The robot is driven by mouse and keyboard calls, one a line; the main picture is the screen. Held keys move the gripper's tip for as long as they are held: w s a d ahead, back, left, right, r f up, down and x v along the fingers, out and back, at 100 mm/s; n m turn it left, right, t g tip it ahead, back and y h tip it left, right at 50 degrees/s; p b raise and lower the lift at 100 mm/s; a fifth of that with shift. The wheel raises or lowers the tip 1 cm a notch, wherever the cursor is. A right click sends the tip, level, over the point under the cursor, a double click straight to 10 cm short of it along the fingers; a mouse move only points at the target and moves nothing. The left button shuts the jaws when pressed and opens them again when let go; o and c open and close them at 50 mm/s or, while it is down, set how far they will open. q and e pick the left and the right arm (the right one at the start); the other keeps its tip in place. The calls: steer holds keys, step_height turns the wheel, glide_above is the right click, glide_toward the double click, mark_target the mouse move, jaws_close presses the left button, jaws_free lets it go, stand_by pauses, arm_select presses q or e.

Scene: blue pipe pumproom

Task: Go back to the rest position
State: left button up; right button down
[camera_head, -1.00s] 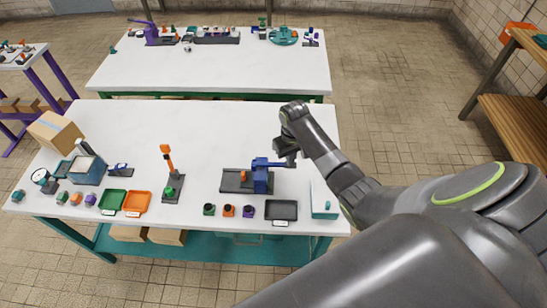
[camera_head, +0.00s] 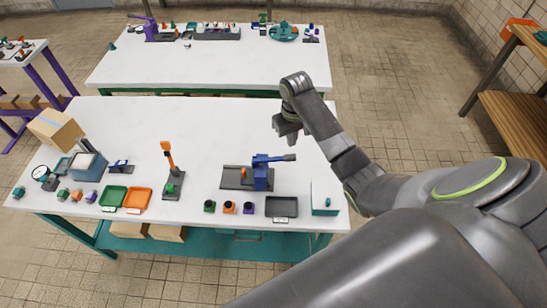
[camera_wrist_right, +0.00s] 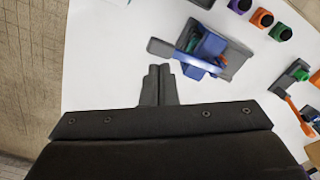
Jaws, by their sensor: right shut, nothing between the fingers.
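My right gripper (camera_head: 289,135) is above the back right part of the near white table, shut and empty. In the right wrist view its two fingers (camera_wrist_right: 158,85) are together with nothing between them. The blue lever press (camera_head: 263,175) stands in front of it on a dark base plate, its lever handle pointing right. The press also shows in the right wrist view (camera_wrist_right: 205,50), beyond the fingertips and apart from them. My left gripper is out of view.
The table (camera_head: 210,130) has clear space at its back. Along its front are a black tray (camera_head: 281,207), a green tray (camera_head: 113,196), an orange tray (camera_head: 136,200), an orange-handled device (camera_head: 168,158) and small coloured parts. A cardboard box (camera_head: 55,130) is at the left. Another table (camera_head: 225,65) stands behind.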

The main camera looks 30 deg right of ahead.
stand_by(0.4)
steer(key=s+a+f+t, duration=0.1)
steer(key=s+f, duration=0.2)
steer(key=s, duration=0.5)
steer(key=s+a+f+t, duration=0.1)
steer(key=s+f, duration=0.1)
steer(key=s, duration=0.6)
steer(key=s+r+t+h, duration=0.2)
steer(key=s+r, duration=0.3)
steer(key=s, duration=0.9)
step_height(320, 180, down, 32)
steer(key=d+g+b, duration=0.1)
steer(key=g+b, duration=0.1)
steer(key=b, duration=0.6)
steer(key=s+f+b, duration=0.3)
steer(key=s+f, duration=0.4)
steer(key=f, duration=0.4)
steer(key=s+a+f+y+b, duration=0.1)
steer(key=s+f+b, duration=0.2)
steer(key=s+f, duration=0.5)
step_height(320, 180, down, 4)
steer(key=shift+a+r+g, duration=0.15)
steer(key=shift+r+g, duration=0.1)
steer(key=shift+g, duration=0.15)
